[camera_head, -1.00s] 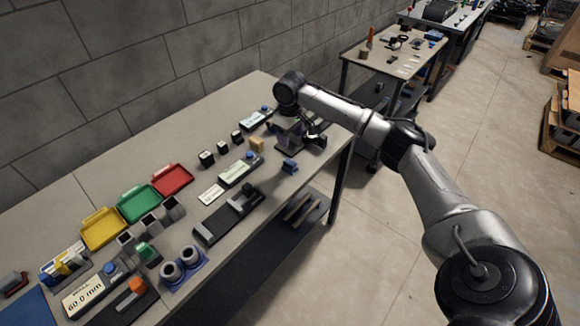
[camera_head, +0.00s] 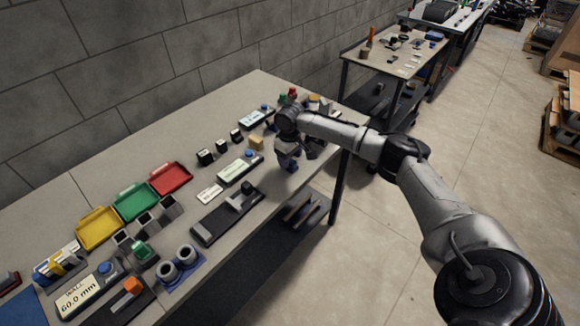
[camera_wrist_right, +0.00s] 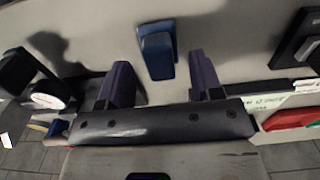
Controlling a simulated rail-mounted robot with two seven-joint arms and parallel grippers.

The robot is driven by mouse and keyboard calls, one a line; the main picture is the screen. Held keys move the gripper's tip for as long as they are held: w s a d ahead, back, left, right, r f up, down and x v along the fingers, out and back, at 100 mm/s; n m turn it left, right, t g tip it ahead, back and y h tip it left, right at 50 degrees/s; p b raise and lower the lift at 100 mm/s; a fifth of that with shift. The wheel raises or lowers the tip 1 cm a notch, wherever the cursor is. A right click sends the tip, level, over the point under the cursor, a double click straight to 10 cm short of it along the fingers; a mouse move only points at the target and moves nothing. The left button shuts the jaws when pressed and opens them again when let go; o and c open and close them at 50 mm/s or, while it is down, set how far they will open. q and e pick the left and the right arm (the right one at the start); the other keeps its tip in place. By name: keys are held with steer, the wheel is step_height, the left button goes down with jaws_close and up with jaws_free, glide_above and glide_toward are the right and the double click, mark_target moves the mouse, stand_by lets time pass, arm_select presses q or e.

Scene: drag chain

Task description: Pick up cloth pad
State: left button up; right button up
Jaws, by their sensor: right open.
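A small blue block-like thing (camera_wrist_right: 157,52), which I take to be the cloth pad, lies on the grey tabletop in the right wrist view. It sits ahead of and between the two dark purple fingers of my right gripper (camera_wrist_right: 161,75), not visibly touching either. In the head view my right gripper (camera_head: 290,163) points down over the near right part of the bench, and the blue thing shows as a small patch under it, partly hidden. The right gripper is open and empty. My left gripper is out of view.
A dark tray fixture (camera_head: 225,215) and a labelled gauge block (camera_head: 240,170) lie to the left of the gripper. Red (camera_head: 171,179), green (camera_head: 136,202) and yellow bins (camera_head: 98,228) stand farther left. The bench's front edge is close by.

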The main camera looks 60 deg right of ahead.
steer(key=shift+f, duration=0.95)
steer(key=shift+c, duration=0.3)
steer(key=c, duration=0.9)
